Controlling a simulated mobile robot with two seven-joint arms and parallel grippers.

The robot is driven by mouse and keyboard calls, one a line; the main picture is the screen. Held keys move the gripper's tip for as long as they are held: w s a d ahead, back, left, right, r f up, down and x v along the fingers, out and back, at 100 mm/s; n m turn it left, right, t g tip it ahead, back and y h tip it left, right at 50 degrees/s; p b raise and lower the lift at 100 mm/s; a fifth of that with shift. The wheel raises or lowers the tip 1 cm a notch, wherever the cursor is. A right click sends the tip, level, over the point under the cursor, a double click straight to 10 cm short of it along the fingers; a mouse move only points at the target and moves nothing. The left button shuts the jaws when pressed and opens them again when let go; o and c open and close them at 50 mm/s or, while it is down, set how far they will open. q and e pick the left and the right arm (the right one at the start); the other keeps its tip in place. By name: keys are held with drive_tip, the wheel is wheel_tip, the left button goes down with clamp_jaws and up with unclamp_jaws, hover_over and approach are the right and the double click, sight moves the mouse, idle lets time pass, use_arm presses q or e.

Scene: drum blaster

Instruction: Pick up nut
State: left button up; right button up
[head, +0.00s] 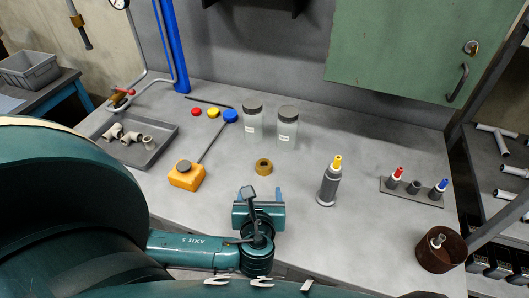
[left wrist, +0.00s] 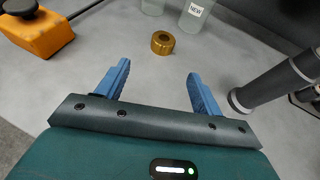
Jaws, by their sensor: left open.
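The nut (head: 264,166) is a brass-coloured ring lying flat on the grey table near its middle. In the left wrist view the nut (left wrist: 163,42) lies beyond the fingertips, a little above the middle of the gap. My left gripper (head: 258,194) is open and empty, on the near side of the nut. Its two blue fingers (left wrist: 156,70) show spread apart in the left wrist view, with nothing between them. The nut is apart from both fingers. My right gripper is not in view.
An orange box (head: 187,175) stands left of the nut. Two clear jars (head: 287,128) stand behind it. A grey cylinder with a yellow tip (head: 329,183) stands to the right. A grey tray with fittings (head: 164,130) is at left, a brown cup (head: 440,249) at right.

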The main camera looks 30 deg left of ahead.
sight(264, 168)
use_arm(q)
drive_tip(key=shift+w+a+f, duration=0.1)
drive_tip(key=shift+w+a, duration=0.2)
drive_tip(key=shift+w, duration=0.25)
drive_tip(key=x, duration=0.6)
drive_tip(key=shift+w+f, duration=0.1)
drive_tip(key=shift+w, duration=0.05)
drive_tip(key=x, duration=0.5)
drive_tip(key=shift+w, duration=0.5)
drive_tip(key=c, duration=1.1)
